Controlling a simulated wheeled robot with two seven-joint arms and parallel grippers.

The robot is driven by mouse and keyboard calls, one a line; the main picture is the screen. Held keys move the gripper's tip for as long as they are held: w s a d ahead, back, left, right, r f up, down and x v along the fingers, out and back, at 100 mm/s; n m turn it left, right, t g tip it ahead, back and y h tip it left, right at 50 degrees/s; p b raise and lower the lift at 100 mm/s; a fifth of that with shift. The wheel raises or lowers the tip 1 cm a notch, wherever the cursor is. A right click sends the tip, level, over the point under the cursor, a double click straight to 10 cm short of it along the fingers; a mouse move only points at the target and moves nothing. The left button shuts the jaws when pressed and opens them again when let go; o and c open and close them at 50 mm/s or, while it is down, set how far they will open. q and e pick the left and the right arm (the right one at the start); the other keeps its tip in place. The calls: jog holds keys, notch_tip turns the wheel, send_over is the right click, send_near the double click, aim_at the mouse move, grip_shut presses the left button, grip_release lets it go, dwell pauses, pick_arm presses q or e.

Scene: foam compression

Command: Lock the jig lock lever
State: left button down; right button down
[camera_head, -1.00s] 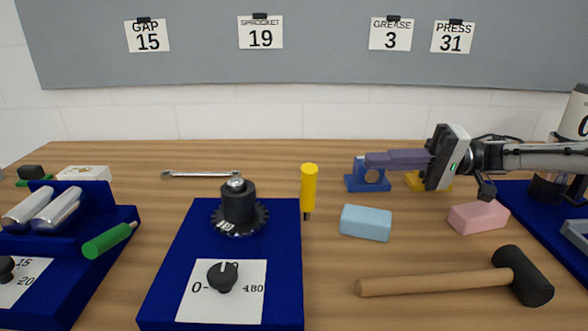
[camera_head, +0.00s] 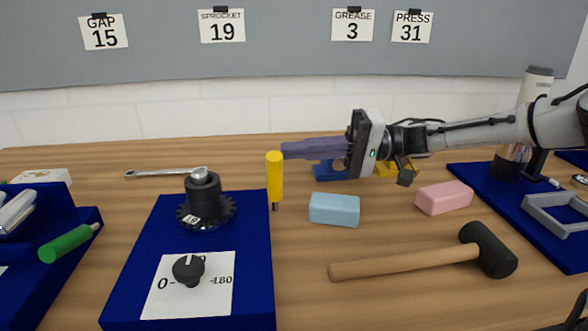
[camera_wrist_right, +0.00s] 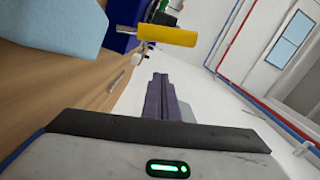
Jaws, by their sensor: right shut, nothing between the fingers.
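A yellow handle (camera_head: 275,178) with a dark lower end stands upright at the right edge of a blue jig base (camera_head: 255,235); I take it as the lock lever, though its mounting is unclear. It also shows in the right wrist view (camera_wrist_right: 165,35), lying across the picture beyond my fingertips. My right gripper (camera_head: 284,150) is shut and empty, its purple-grey fingers pointing left, tips close to the top of the handle. In the right wrist view the fingertips (camera_wrist_right: 160,77) look apart from it. My left gripper is not in view.
The jig carries a dark sprocket (camera_head: 203,207) and a black knob (camera_head: 188,270). A light blue block (camera_head: 334,209), pink block (camera_head: 444,197) and mallet (camera_head: 425,262) lie to the right. A green handle (camera_head: 68,243) is at left. A wrench (camera_head: 160,173) lies behind the jig.

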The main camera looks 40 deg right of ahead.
aim_at(275, 184)
pick_arm(q)
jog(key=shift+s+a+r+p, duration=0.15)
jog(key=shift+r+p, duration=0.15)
jog(key=shift+p, duration=0.45)
pick_arm(e)
jog(key=s+a, duration=0.1)
jog(key=s+a+f, duration=0.1)
jog(key=a, duration=0.1)
jog(key=shift+s+a, duration=0.1)
jog(key=shift+s, duration=0.15)
